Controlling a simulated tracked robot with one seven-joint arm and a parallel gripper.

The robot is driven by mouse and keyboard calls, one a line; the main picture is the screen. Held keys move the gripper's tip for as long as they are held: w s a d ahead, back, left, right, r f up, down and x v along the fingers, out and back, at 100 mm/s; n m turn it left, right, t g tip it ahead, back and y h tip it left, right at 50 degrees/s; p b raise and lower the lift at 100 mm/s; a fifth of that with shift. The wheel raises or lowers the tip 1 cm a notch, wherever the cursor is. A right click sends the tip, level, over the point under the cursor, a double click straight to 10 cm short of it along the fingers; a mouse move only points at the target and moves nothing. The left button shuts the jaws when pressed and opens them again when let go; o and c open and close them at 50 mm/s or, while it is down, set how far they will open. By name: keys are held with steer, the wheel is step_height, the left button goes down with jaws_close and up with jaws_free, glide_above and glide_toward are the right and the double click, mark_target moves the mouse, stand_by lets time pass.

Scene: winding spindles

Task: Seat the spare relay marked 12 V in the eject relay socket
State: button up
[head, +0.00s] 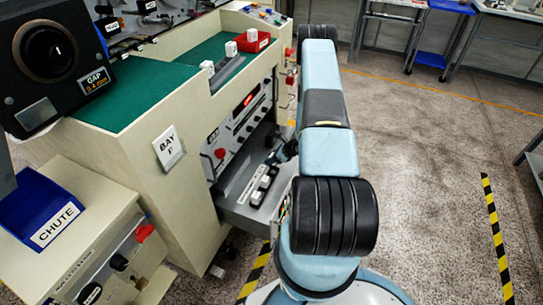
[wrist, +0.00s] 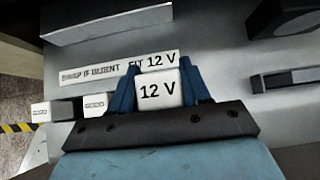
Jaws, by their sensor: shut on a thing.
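My gripper (wrist: 157,88) is shut on a white relay (wrist: 158,92) marked 12 V, with a blue finger on each side of it. In the head view my gripper (head: 284,152) is over the grey pull-out drawer (head: 236,212) of the bench, partly hidden by my arm. A label strip (wrist: 120,68) on the drawer, ending in "FIT 12 V", lies just beyond the held relay. The relay's underside and whatever is below it are hidden, so I cannot tell whether it touches a socket.
Two white relays, one at the far left (wrist: 45,112) and one nearer (wrist: 95,104), stand in a row left of my gripper. Dark blocky parts (wrist: 285,80) lie right. The front panel (head: 235,125) rises behind the drawer. A red tray (head: 252,42) sits on the bench.

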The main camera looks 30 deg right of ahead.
mark_target(272, 166)
steer(key=shift+f, duration=1.15)
steer(key=shift+s+d+f, duration=0.1)
steer(key=shift+f, duration=1.45)
stand_by(1.3)
steer(key=o, duration=1.2)
steer(key=shift+r, duration=0.1)
steer(key=v, duration=1.3)
steer(key=shift+s+d+r, duration=0.1)
steer(key=shift+s+d, duration=0.05)
steer(key=shift+s, duration=0.15)
